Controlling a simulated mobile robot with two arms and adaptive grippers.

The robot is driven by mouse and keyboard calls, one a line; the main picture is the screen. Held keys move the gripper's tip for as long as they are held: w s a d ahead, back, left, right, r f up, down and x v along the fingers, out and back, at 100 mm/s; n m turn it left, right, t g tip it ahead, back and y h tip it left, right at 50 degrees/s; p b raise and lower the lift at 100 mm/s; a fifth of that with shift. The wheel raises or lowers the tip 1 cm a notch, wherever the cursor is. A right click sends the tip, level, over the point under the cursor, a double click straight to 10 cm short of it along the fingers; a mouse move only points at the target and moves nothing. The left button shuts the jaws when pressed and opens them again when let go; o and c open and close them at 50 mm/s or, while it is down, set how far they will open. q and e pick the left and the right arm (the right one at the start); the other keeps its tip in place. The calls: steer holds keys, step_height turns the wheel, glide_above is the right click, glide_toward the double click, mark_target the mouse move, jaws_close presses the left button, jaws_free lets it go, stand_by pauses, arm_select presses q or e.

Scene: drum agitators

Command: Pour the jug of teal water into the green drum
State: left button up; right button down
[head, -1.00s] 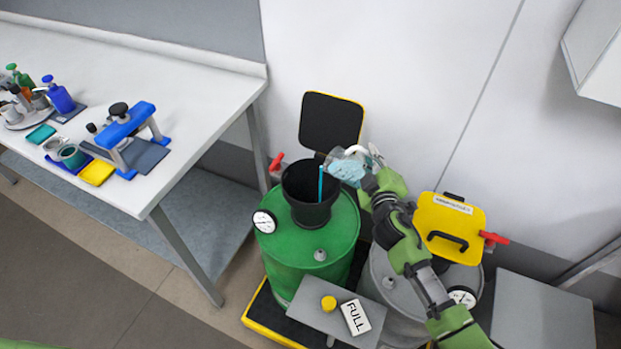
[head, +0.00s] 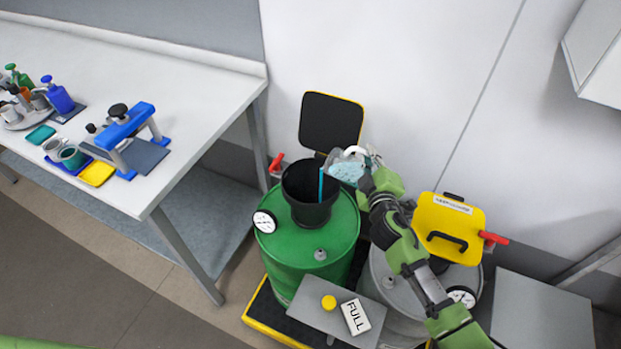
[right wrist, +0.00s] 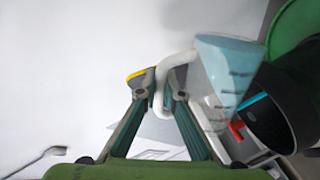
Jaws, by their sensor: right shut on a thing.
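The clear jug (head: 346,170) is tilted above the right rim of the black funnel (head: 311,211) on the green drum (head: 281,252). A thin teal stream runs from the jug down into the funnel, and teal water remains in the jug. My right gripper (head: 372,172) is shut on the jug's white handle. In the right wrist view the gripper (right wrist: 160,85) holds the handle, with the jug (right wrist: 226,75) and its teal water beside it. The funnel's yellow-edged black lid (head: 331,122) stands open behind. My left gripper is not in view.
A grey drum (head: 397,285) with a shut yellow lid (head: 448,225) stands to the right. A small grey table (head: 325,315) in front bears a yellow cap (head: 328,302) and a FULL sign (head: 355,317). A white workbench (head: 190,75) with tools is at left.

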steer(key=shift+s+r, duration=0.1)
steer(key=shift+r, duration=0.05)
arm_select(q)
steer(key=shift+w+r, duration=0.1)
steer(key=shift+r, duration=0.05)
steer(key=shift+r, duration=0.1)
arm_select(e)
steer(key=shift+a, duration=0.2)
arm_select(q)
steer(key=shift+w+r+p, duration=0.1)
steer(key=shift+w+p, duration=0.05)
steer(key=shift+p, duration=0.2)
arm_select(e)
steer(key=shift+d, duration=0.1)
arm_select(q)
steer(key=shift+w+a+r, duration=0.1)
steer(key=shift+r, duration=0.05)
arm_select(e)
steer(key=shift+a+n, duration=0.2)
steer(key=shift+n, duration=0.2)
arm_select(q)
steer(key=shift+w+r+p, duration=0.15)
steer(key=shift+p, duration=0.15)
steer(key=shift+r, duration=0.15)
arm_select(e)
steer(key=shift+a+r, duration=0.15)
arm_select(q)
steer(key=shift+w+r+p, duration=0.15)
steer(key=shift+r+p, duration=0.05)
steer(key=shift+p, duration=0.1)
